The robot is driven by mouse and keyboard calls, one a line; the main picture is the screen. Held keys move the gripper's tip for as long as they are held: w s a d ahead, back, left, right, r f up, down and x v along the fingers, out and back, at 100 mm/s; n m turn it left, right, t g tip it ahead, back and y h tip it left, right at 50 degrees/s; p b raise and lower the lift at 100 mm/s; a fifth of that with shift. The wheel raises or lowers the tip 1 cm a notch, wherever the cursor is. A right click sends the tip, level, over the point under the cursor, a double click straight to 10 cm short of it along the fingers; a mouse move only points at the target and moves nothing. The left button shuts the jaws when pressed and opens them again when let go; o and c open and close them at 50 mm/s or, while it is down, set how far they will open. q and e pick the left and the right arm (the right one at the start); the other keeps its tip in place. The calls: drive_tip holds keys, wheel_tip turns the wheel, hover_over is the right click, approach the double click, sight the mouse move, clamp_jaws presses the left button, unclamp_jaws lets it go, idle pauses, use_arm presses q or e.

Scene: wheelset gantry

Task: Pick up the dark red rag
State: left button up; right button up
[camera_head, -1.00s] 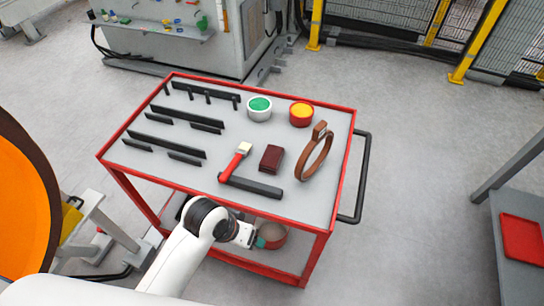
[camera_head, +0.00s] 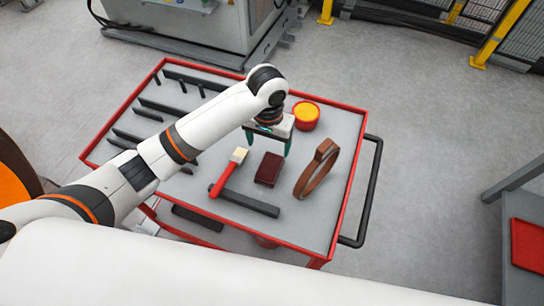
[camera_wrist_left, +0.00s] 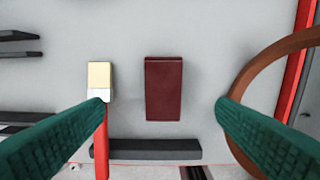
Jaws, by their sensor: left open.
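The dark red rag (camera_head: 269,169) is a small folded block lying on the grey top of the red-rimmed cart. In the left wrist view the rag (camera_wrist_left: 163,88) sits near the middle, between and beyond the two green fingertips. My left gripper (camera_head: 268,144) is open and empty above the cart, just behind the rag in the head view. In the left wrist view its fingers (camera_wrist_left: 162,104) stand wide apart, touching nothing that I can see. My right gripper is not in view.
A red-handled brush (camera_head: 229,173) lies left of the rag, a brown strap ring (camera_head: 317,169) stands right of it. A dark bar (camera_head: 245,201) lies in front. A yellow-filled pot (camera_head: 306,115) is behind. Several dark bars (camera_head: 164,111) lie at left.

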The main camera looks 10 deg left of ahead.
sight(270, 165)
use_arm(q)
drive_tip(key=f, duration=0.2)
drive_tip(key=s+f, duration=0.1)
drive_tip(key=f, duration=0.1)
drive_tip(key=shift+s+p, duration=0.2)
drive_tip(key=shift+p, duration=0.2)
drive_tip(key=f, duration=0.1)
drive_tip(key=f+p, duration=0.1)
drive_tip(key=f, duration=0.1)
drive_tip(key=shift+w+d+f, duration=0.1)
drive_tip(key=shift+w+f, duration=0.1)
drive_tip(key=shift+w, duration=0.15)
wheel_tip(270, 165, down, 2)
drive_tip(key=shift+s+f, duration=0.1)
drive_tip(key=shift+f, duration=0.4)
drive_tip(key=c, duration=1.1)
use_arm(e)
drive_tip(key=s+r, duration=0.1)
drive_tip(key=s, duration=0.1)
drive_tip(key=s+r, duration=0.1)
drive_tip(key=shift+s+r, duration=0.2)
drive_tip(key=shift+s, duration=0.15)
use_arm(q)
wheel_tip(270, 165, up, 10)
drive_tip(key=shift+r+b, duration=0.1)
drive_tip(key=shift+b, duration=0.4)
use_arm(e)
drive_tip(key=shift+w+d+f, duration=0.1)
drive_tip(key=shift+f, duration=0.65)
